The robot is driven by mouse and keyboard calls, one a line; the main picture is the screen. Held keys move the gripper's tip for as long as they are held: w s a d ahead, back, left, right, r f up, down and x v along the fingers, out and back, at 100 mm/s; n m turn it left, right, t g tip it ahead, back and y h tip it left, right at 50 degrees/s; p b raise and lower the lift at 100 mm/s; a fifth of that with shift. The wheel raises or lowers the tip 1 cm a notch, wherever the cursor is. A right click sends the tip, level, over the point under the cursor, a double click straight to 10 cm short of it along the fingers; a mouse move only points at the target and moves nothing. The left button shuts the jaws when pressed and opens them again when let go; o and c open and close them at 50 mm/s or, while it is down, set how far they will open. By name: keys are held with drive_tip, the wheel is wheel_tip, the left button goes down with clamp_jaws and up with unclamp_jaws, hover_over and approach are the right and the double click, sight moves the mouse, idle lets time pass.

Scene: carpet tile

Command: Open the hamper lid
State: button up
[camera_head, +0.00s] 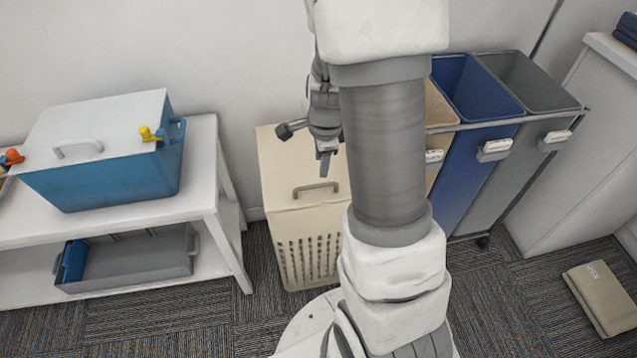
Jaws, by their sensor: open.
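The beige hamper (306,245) stands on the carpet against the wall, left of my arm. Its front has rows of slots. Its lid (285,165) is shut and has a grey-brown bar handle (316,189) near the front edge. My gripper (326,165) is above the lid, a little behind and above the handle in the picture. It is open and holds nothing. Whether a fingertip touches the lid cannot be told. My arm hides the right side of the hamper.
A white bench (215,160) at left holds a blue box with a white lid (100,125); a grey bin (140,265) sits on its lower shelf. A sorter cart with blue (470,90) and grey bags (525,85) stands at right. A folded tan item (602,298) lies on the carpet.

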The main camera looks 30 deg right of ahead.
sight(320, 185)
drive_tip(key=f+b, duration=0.1)
drive_tip(key=f, duration=0.2)
drive_tip(key=w+f+b, duration=0.1)
drive_tip(key=f, duration=0.2)
drive_tip(key=w+f+b, duration=0.1)
drive_tip(key=f, duration=0.2)
drive_tip(key=shift+d+f, duration=0.25)
drive_tip(key=shift+d, duration=0.05)
drive_tip(key=shift+c, duration=0.3)
clamp_jaws()
idle(0.6)
